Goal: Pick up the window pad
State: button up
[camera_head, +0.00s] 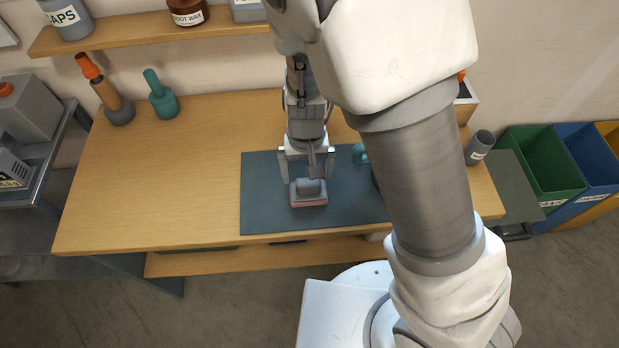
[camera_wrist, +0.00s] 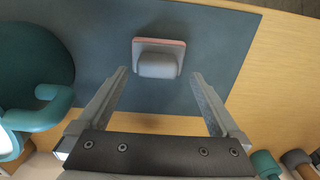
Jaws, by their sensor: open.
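The window pad (camera_head: 308,193) is a small grey block with a raised grip and a thin pinkish base layer. It lies on a dark blue-grey mat (camera_head: 262,200) on the wooden workbench. It also shows in the wrist view (camera_wrist: 158,58), just beyond the fingertips and roughly centred between them. My gripper (camera_head: 307,180) is open and empty, pointing down at the mat, with its fingers apart. In the wrist view the two fingers (camera_wrist: 158,75) spread on either side, with the pad clear of both.
A teal object (camera_wrist: 30,75) with a handle stands on the mat beside my gripper, mostly hidden by my arm in the head view. Orange and teal handled tools (camera_head: 162,100) stand at the back left. A grey cup (camera_head: 480,147) is at the right. The bench's left is clear.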

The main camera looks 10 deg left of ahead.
aim_at(308, 181)
jog(key=shift+w+d+f, duration=0.1)
jog(key=shift+d+f, duration=0.1)
jog(key=shift+f, duration=1.75)
jog(key=c, duration=1.3)
